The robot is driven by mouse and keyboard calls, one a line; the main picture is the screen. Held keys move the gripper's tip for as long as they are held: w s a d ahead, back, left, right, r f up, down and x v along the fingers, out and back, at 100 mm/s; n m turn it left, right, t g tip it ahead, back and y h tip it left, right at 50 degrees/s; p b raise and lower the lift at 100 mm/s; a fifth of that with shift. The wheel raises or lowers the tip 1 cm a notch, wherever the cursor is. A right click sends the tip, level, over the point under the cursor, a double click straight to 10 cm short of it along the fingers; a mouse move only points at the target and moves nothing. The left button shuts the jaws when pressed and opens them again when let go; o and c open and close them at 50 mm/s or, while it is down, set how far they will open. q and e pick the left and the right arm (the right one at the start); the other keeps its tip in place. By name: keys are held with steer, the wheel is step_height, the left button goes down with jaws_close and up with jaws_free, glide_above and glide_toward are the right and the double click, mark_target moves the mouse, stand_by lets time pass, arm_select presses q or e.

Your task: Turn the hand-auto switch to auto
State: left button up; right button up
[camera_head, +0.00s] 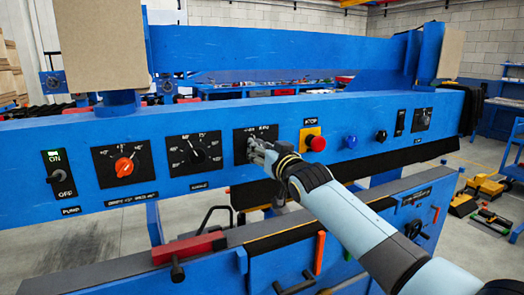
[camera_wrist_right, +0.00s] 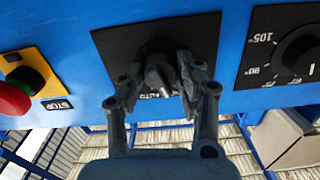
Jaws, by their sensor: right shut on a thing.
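The hand-auto switch (camera_wrist_right: 158,73) is a dark rotary knob on a black plate (camera_wrist_right: 110,40) on the blue panel. In the wrist view, part of a white label shows just below the knob. My right gripper (camera_wrist_right: 160,88) has a finger on each side of the knob and is shut on it. In the head view my right gripper (camera_head: 258,150) reaches the same black plate (camera_head: 240,135) and hides most of the knob. The knob's exact setting is hard to read. My left gripper is in neither view.
An orange-red dial (camera_head: 124,167) and a black dial (camera_head: 197,155) are left of the switch. A red stop button (camera_head: 317,143) on a yellow plate is close on its right. A pump switch (camera_head: 61,176) is at far left. A blue beam (camera_head: 270,45) runs above.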

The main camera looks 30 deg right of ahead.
steer(key=m+b, duration=0.1)
steer(key=m, duration=0.7)
steer(key=shift+m+b, duration=0.3)
stand_by(0.5)
steer(key=o, duration=1.1)
steer(key=shift+o, duration=0.2)
steer(key=s, duration=1.2)
steer(key=shift+a, duration=0.35)
